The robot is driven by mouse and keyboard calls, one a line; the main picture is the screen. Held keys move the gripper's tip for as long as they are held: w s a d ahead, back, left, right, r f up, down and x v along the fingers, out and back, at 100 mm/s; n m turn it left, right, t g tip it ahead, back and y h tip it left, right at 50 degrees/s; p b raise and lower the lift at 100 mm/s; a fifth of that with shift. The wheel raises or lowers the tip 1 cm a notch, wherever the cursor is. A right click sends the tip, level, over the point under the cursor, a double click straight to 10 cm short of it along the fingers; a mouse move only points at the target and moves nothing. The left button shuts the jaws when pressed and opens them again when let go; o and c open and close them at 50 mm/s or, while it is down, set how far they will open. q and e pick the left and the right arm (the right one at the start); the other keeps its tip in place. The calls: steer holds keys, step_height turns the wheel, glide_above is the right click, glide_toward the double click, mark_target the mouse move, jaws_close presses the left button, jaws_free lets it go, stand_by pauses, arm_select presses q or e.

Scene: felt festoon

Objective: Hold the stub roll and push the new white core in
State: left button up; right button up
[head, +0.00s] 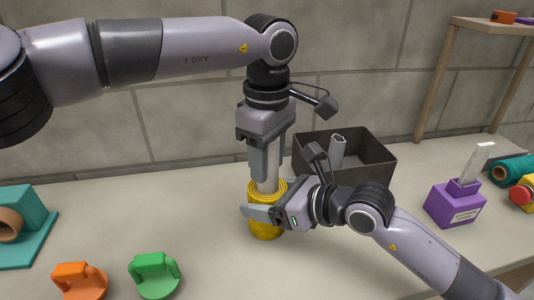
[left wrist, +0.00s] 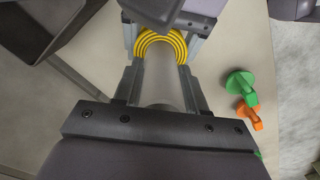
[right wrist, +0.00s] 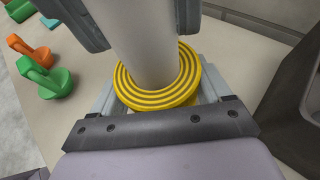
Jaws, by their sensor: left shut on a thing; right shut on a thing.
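The yellow stub roll (head: 265,226) stands upright on the table, its wound rings showing on top. My right gripper (head: 262,212) is shut on it from the right side, low near the table. A white core (head: 267,177) stands upright at the roll's middle, its lower end inside the rings. My left gripper (head: 266,165) points down from above and is shut on the core. In the right wrist view the white core (right wrist: 140,40) rises out of the yellow rings (right wrist: 165,92). How deep the core sits is hidden. In the left wrist view the yellow rings (left wrist: 160,42) curve around the core.
A dark grey bin (head: 370,163) with a pale core piece (head: 337,150) stands behind. A purple holder (head: 455,205) and teal roll (head: 512,170) are at right. Green (head: 154,275) and orange (head: 79,281) handled pieces sit front left, near a teal stand (head: 30,225).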

arm_select(q)
steer(key=shift+f, duration=1.65)
steer(key=shift+r, duration=2.8)
steer(key=shift+f, duration=0.3)
steer(key=shift+f, duration=2.5)
steer(key=shift+r, duration=0.15)
steer(key=shift+r, duration=2.65)
steer(key=shift+f, duration=0.2)
